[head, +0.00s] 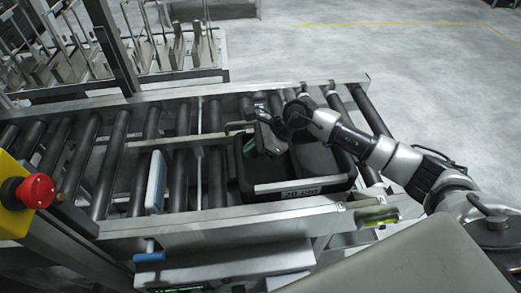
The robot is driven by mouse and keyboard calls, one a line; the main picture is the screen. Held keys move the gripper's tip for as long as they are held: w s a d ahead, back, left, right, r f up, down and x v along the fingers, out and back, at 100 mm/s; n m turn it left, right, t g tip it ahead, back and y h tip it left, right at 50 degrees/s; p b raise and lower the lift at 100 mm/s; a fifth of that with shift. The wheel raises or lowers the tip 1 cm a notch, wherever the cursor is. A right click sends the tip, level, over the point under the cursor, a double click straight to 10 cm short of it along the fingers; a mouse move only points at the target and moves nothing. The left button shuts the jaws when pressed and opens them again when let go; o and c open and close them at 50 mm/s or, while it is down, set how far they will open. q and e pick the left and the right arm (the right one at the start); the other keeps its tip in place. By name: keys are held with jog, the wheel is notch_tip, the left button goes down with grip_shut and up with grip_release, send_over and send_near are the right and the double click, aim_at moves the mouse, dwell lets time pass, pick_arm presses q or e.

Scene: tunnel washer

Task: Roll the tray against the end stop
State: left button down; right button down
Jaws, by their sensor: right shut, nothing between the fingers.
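A black tray (302,187) with a label reading "20 cm" on its near wall sits on the roller conveyor, right of centre. Something greenish and a dark grey block show inside it. My right gripper (268,140) is shut and empty, over the tray's far left part; whether it touches the tray I cannot tell. A pale blue upright plate (155,182) stands across the rollers to the left of the tray, with bare rollers between them. I cannot tell for sure that this plate is the end stop. My left gripper is not in view.
The conveyor's near rail (215,218) and far rail (180,92) bound the rollers. A red emergency button (36,191) on a yellow box is at the left. A blue handle (148,257) sits below the near rail. Open floor lies beyond the conveyor.

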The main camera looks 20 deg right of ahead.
jog(key=w+a+b, duration=0.1)
jog(key=a+b, duration=0.2)
jog(key=a, duration=0.3)
jog(key=w+a+b, duration=0.2)
jog(key=a+b, duration=0.1)
jog(key=a, duration=0.4)
jog(key=w+a+b, duration=0.2)
jog(key=a+b, duration=0.1)
jog(key=a, duration=0.4)
jog(key=shift+a+f, duration=0.2)
jog(key=shift+a+r, duration=0.1)
jog(key=shift+a, duration=0.15)
jog(key=shift+r, duration=0.1)
